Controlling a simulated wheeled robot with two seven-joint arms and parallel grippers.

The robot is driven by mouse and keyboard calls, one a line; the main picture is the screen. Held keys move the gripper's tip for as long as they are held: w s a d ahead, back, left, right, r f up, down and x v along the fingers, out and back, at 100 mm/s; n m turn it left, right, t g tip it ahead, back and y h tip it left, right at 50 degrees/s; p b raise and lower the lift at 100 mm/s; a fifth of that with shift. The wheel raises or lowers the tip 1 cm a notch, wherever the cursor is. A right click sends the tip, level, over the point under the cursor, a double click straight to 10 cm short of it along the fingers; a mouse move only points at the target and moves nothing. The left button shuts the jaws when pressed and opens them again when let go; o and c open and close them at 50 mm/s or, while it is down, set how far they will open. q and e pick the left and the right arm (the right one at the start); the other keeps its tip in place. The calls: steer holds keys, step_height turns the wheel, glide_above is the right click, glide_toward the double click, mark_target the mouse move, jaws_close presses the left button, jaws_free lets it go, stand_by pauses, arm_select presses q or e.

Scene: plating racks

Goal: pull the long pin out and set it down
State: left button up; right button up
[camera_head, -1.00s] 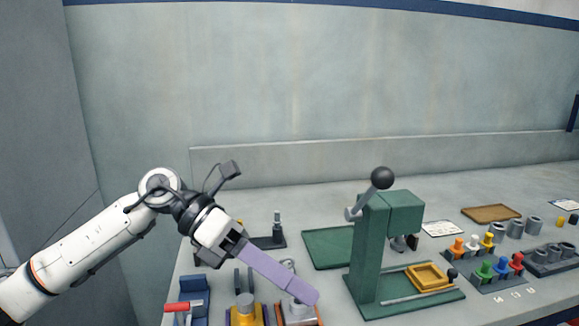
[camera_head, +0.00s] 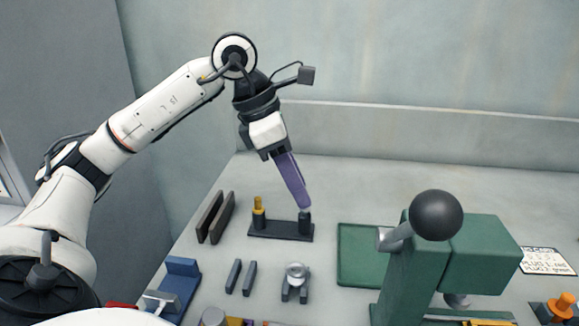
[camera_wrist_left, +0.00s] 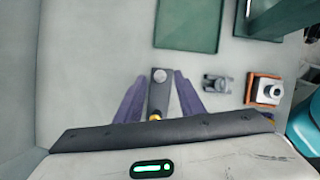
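A black rack (camera_head: 281,230) stands on the table with two upright pins in it. A yellow-topped pin (camera_head: 258,204) is at its left end. A grey-topped pin (camera_head: 304,214) is at its right end, partly covered by my left gripper (camera_head: 307,204). Which pin is longer I cannot tell. My left gripper points down with its purple fingertips at the grey-topped pin. In the left wrist view the fingers (camera_wrist_left: 160,78) are apart, one on each side of the grey pin top (camera_wrist_left: 160,75), with visible gaps. My right gripper is out of view.
A green tray (camera_head: 357,271) lies right of the rack, beside a green press (camera_head: 395,275) with a black ball handle (camera_head: 436,215). Dark upright slats (camera_head: 215,217) stand left of the rack. A small grey clamp (camera_head: 295,282) and a blue fixture (camera_head: 178,285) are nearer.

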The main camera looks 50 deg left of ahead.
arm_select(q)
steer(key=x, duration=0.2)
steer(key=shift+w+d+f, duration=0.1)
steer(key=shift+f, duration=0.2)
steer(key=shift+w+d+f, duration=0.15)
steer(key=shift+w+f, duration=0.15)
steer(key=shift+f, duration=0.25)
jaws_close()
steer(key=shift+r+n+t+y+p, duration=0.2)
steer(key=shift+n+y, duration=0.1)
steer(key=shift+n, duration=0.45)
steer(key=shift+r+n+t+y+p, duration=0.2)
steer(key=shift+n+y, duration=0.1)
steer(key=shift+n, duration=0.45)
steer(key=shift+f, duration=0.1)
steer(key=shift+r+p, duration=1.65)
steer(key=shift+r, duration=0.1)
